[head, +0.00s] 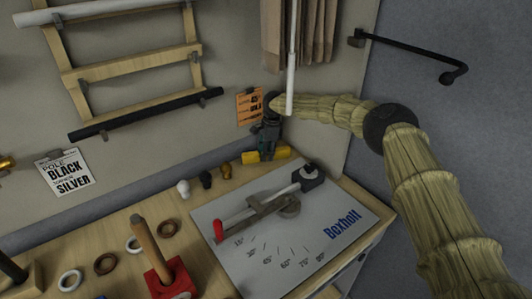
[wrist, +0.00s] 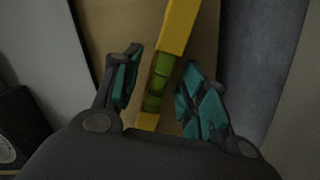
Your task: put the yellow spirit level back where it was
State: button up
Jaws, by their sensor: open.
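The yellow spirit level (head: 284,152) lies at the back of the wooden table, near the wall corner, partly hidden by my gripper in the head view. In the wrist view the yellow level (wrist: 178,28) runs lengthwise between the jaws, with its green vial part in the middle. My gripper (head: 265,150) points down over the level. In the wrist view my gripper (wrist: 163,62) is open, with one teal-padded finger on each side of the level. I cannot tell whether either finger touches it.
A white Boxholt board (head: 325,222) with a red-handled tool lies in front of the level. White, black and brass knobs (head: 205,179) stand to its left. An orange card (head: 248,106) hangs on the wall behind. A white rod (head: 291,70) hangs close to my arm.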

jog(key=r, duration=0.2)
jog(key=r+b, duration=0.1)
jog(key=r, duration=0.2)
jog(key=d+r+b, duration=0.1)
jog(key=r, duration=0.1)
jog(key=shift+r, duration=0.2)
jog(key=shift+w, duration=0.1)
